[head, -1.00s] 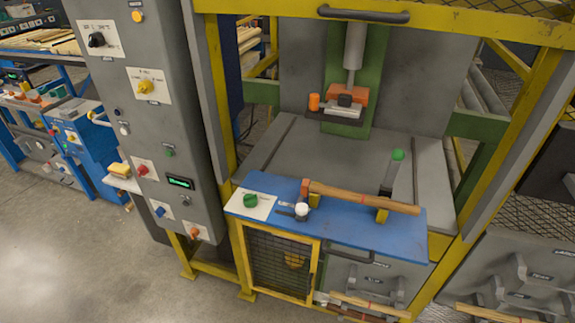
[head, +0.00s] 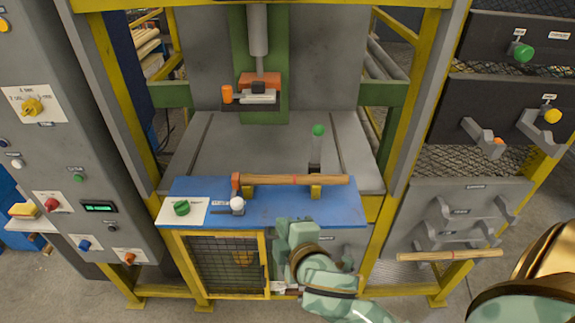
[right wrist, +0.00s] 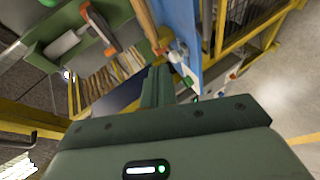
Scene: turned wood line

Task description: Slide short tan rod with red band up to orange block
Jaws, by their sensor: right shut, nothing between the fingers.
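The tan rod (head: 300,180) lies lengthwise on the blue plate (head: 272,212); a faint red band shows near its middle. Its right part rests on a yellow support (head: 315,191). Its left end is at the small orange block (head: 236,184); I cannot tell whether they touch. In the right wrist view the rod (right wrist: 144,20) runs down to the orange block (right wrist: 162,46). My right gripper (head: 294,226) is shut and empty, at the plate's front edge, below and apart from the rod. Its fingers show in the right wrist view (right wrist: 157,86). My left gripper is not in view.
A press with another orange block (head: 260,80) is further back. Another banded rod (head: 450,255) lies on brackets at right.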

